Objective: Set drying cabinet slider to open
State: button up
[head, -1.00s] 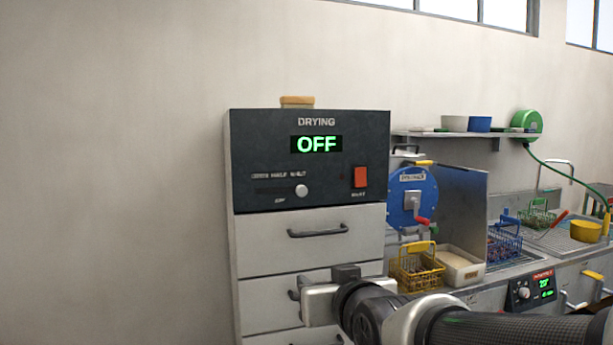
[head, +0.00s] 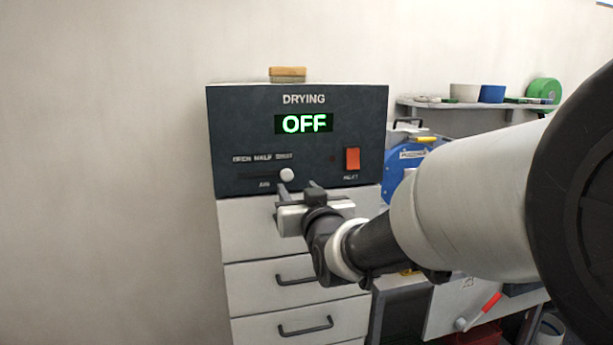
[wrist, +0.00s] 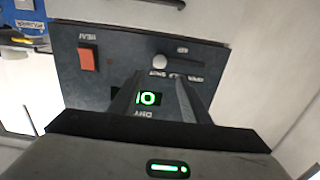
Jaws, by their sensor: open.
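The drying cabinet (head: 235,115) has a dark panel with a green OFF display (head: 304,123). Its slider knob (head: 287,175) is pale and round and sits at the right end of a horizontal slot, under the SHUT label. In the wrist view the panel looks upside down, and the knob (wrist: 160,61) shows just beyond the fingertips. My gripper (head: 299,188) is open and empty in front of the panel, just below the knob in the head view. In the wrist view its two fingers (wrist: 158,76) point at the panel, with the knob between their lines. I cannot tell whether they touch it.
A red switch (head: 352,160) is right of the slider. Drawers with dark handles (head: 305,326) lie below the panel. A brown block (head: 287,74) rests on top of the cabinet. A blue disc-shaped machine (head: 400,172) and a shelf (head: 420,108) are at right. Bare wall is at left.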

aim_at(287, 175)
jog(key=p+x, duration=0.1)
jog(key=x, duration=0.8)
jog(key=shift+w, duration=0.45)
jog(key=shift+c, duration=0.3)
jog(key=shift+a, duration=0.1)
grip_shut()
